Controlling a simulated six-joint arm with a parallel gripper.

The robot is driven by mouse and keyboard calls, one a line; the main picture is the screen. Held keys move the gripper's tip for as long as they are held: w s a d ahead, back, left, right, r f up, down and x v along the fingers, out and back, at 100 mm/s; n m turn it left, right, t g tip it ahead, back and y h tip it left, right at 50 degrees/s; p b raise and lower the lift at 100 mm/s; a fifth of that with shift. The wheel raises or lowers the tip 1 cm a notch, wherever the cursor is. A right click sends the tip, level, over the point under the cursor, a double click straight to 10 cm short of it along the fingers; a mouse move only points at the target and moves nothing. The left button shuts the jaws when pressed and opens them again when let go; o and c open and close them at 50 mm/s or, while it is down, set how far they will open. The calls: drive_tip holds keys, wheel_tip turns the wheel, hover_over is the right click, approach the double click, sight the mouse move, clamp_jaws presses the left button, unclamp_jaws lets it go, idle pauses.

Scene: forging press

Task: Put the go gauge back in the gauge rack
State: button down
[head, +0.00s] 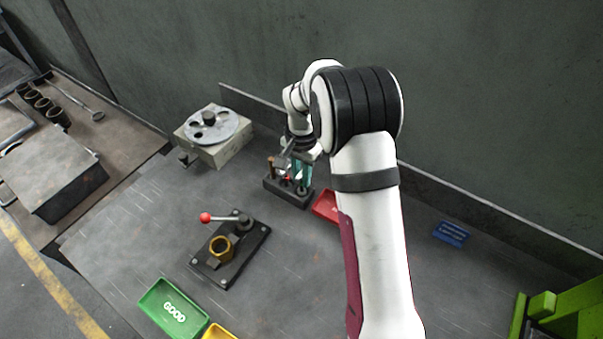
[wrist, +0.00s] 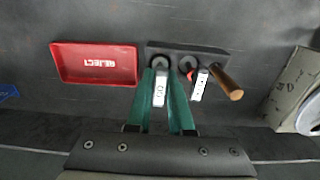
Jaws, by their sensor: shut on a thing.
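The go gauge (wrist: 160,92), with a pale label lettered in dark, stands between the green fingers of my gripper (wrist: 161,78) in the wrist view. My gripper is shut on it. The gauge rack (wrist: 213,51) is a dark block directly at the gauge's far end. I cannot tell whether the gauge is seated in the rack or just above it. A second labelled gauge (wrist: 199,86) with a red ring stands beside it in the rack. In the head view, my gripper (head: 301,169) is over the right part of the rack (head: 286,194), and the arm partly hides the area.
A brown-handled tool (wrist: 229,84) stands at the rack's right end in the wrist view. A red REJECT tray (wrist: 94,77) lies close to the rack. A clamp fixture (head: 229,250), a green GOOD tray (head: 172,308) and a box with a round plate (head: 214,138) surround open bench.

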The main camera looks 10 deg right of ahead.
drive_tip(key=shift+f, duration=0.55)
idle(0.4)
drive_tip(key=c, duration=0.7)
unclamp_jaws()
drive_tip(key=shift+r, duration=0.1)
drive_tip(key=shift+r, duration=4.9)
